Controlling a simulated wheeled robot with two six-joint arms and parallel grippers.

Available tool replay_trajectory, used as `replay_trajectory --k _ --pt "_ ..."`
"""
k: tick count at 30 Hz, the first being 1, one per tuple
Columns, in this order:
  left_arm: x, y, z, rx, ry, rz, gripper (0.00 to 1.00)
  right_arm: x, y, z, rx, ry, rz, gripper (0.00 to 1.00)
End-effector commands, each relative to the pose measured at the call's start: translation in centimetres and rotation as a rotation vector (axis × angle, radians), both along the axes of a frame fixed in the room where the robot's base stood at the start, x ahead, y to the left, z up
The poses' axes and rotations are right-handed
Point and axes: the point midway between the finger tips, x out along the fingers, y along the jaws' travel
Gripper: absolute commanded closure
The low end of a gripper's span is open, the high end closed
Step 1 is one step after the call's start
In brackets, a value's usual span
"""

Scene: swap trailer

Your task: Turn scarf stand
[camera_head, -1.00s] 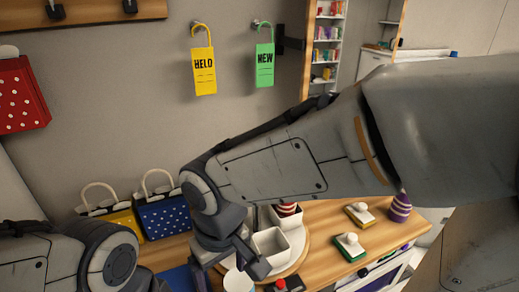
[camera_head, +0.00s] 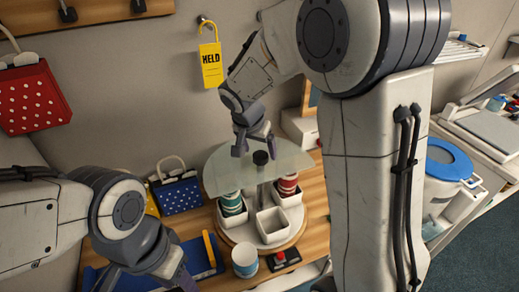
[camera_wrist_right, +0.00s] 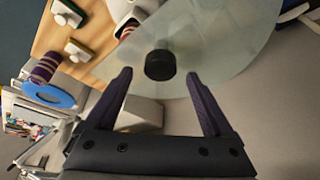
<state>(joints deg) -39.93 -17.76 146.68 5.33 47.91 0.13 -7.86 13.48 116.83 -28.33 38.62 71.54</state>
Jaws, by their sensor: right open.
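The scarf stand (camera_head: 262,241) stands on the wooden counter. It has a round wooden base, white square bins and a clear glass top (camera_head: 222,170) with a black knob (camera_head: 261,158) at its middle. Rolled scarves, one teal (camera_head: 231,204) and one red-striped (camera_head: 288,185), stand in bins. My right gripper (camera_head: 252,146) is just above the knob. In the right wrist view the open fingers (camera_wrist_right: 160,85) lie to either side of the knob (camera_wrist_right: 160,65), a little short of it. My left gripper (camera_head: 165,280) is at the bottom edge, partly cut off; its jaw state is unclear.
A white cup (camera_head: 245,262) and a red button on a dark base (camera_head: 283,258) stand in front of the stand. A blue tray (camera_head: 205,262) lies to the left. A blue dotted bag (camera_head: 180,193) is behind it. A yellow HELD tag (camera_head: 211,65) hangs on the wall.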

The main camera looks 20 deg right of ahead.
Motion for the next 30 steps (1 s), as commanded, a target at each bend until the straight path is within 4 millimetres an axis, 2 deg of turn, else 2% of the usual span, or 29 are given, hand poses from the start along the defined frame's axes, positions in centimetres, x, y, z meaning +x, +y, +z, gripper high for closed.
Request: replay_trajectory --k 6,15,17,18,22,23,30 --pt "0.0 0.0 0.4 0.000 0.000 0.000 0.50 0.6 -0.6 -1.9 -0.001 0.001 -0.001 0.14" --pt "0.0 0.0 0.4 0.000 0.000 0.000 0.50 0.7 -0.6 -2.2 0.000 -0.001 0.000 0.14" --pt "0.0 0.0 0.4 0.000 0.000 0.000 0.50 0.7 -0.6 -2.1 0.000 -0.001 0.000 0.33" --pt "0.0 0.0 0.4 0.000 0.000 0.000 0.50 0.7 -0.6 -2.1 0.000 -0.001 0.000 0.48" --pt "0.0 0.0 0.4 0.000 0.000 0.000 0.50 0.7 -0.6 -2.1 0.000 -0.001 0.000 0.98" --pt "0.0 0.0 0.4 0.000 0.000 0.000 0.50 0.7 -0.6 -2.1 0.000 -0.001 0.000 1.00" --pt "0.0 0.0 0.4 0.000 0.000 0.000 0.50 0.7 -0.5 -2.1 0.000 -0.001 -0.001 1.00"
